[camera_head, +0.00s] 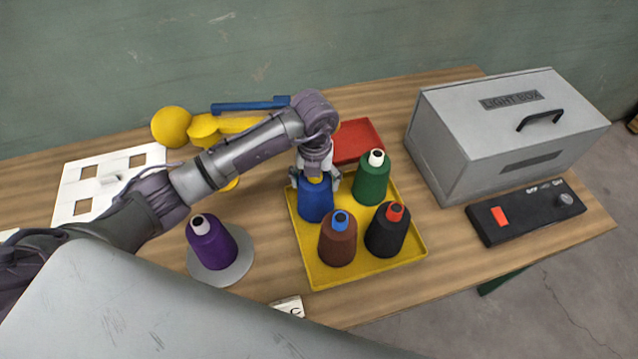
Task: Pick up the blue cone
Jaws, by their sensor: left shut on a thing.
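I cannot tell whether the cone's base touches the tray. A green cone with a white top (371,182), a brown cone with a blue top (338,242) and a black cone with a red top (387,232) stand close by in the same tray. My right gripper is not in view.
A purple cone (210,243) stands on a grey disc (240,269) to the left. Behind are a red tray (356,140), a yellow lamp-like object (172,127) and a blue bar (248,105). A light box (500,125) and a black control panel (528,211) stand right.

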